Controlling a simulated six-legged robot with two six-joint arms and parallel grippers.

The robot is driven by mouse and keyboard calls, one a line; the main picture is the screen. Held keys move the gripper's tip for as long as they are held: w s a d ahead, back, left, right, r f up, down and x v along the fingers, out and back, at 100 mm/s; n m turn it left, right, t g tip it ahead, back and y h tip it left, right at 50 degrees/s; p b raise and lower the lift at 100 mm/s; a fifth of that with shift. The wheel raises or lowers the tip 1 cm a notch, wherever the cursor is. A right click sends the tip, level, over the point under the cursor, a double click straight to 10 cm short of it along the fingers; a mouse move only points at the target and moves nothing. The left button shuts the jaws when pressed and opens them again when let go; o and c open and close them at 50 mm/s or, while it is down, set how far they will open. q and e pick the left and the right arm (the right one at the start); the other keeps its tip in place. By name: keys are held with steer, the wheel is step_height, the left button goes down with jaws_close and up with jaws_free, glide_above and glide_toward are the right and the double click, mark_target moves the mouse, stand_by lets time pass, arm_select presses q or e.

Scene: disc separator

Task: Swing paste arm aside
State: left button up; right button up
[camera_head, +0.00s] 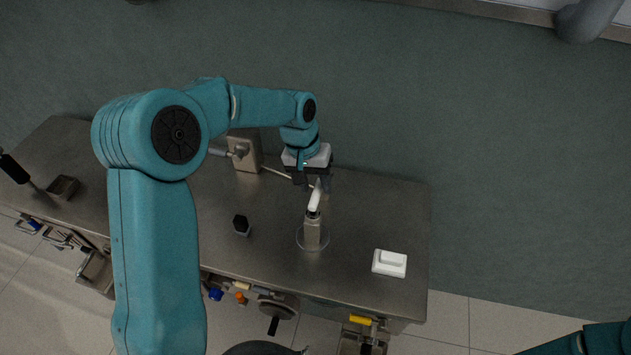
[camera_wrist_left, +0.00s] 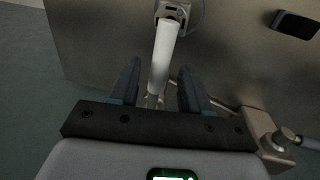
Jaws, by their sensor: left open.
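The paste arm appears to be the white bar (camera_head: 314,200) on top of a metal post (camera_head: 312,232) with a round clear base. My left gripper (camera_head: 319,184) is at the bar's far end, above the bench. In the left wrist view the white bar (camera_wrist_left: 164,50) runs between the two spread dark fingers of my left gripper (camera_wrist_left: 158,82). Gaps show on both sides, so the fingers do not clamp it. The bar's end near the palm is partly hidden. My right gripper is out of view; only part of its teal arm shows at lower right.
A metal block with a knob (camera_head: 245,152) stands behind left on the steel bench (camera_head: 375,215), and a thin rod reaches from it towards my left gripper. A small dark-topped block (camera_head: 241,225) and a white box (camera_head: 389,263) stand nearby. Tools hang along the front edge.

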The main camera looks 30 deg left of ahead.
arm_select(q)
steer(key=shift+d+f, duration=0.1)
steer(key=shift+f, duration=0.15)
jaws_close()
